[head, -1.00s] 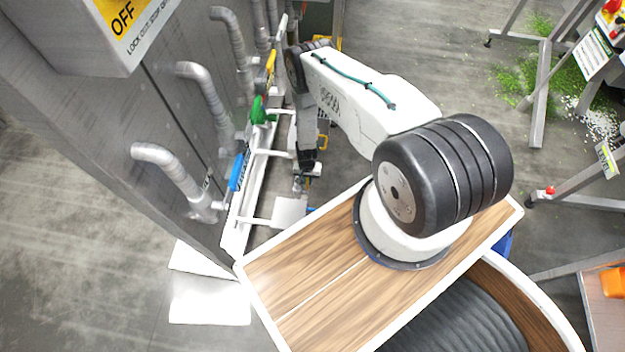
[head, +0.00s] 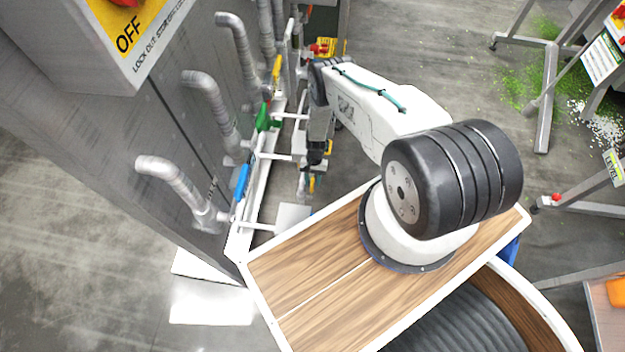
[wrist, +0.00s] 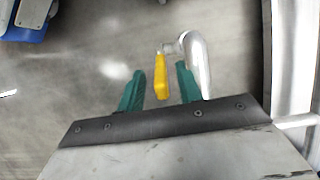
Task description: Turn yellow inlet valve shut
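In the wrist view a yellow lever (wrist: 161,77) hangs beside the end of a silver pipe (wrist: 196,60). My gripper (wrist: 158,88) is open, its two green fingers on either side of the lever, with gaps visible on both sides. I cannot tell the lever's depth relative to the fingertips. In the head view my gripper is low beside the pipe rack, its fingers mostly hidden by the wrist. A small yellow piece (head: 311,184) shows just below it. Another yellow handle (head: 277,70) is farther back on the rack; I cannot tell which one the wrist view shows.
A blue handle (head: 242,181) and a green handle (head: 263,117) sit on the white rack frame (head: 250,215). Grey bent pipes (head: 175,180) rise beside the tall grey cabinet (head: 110,110) on the left.

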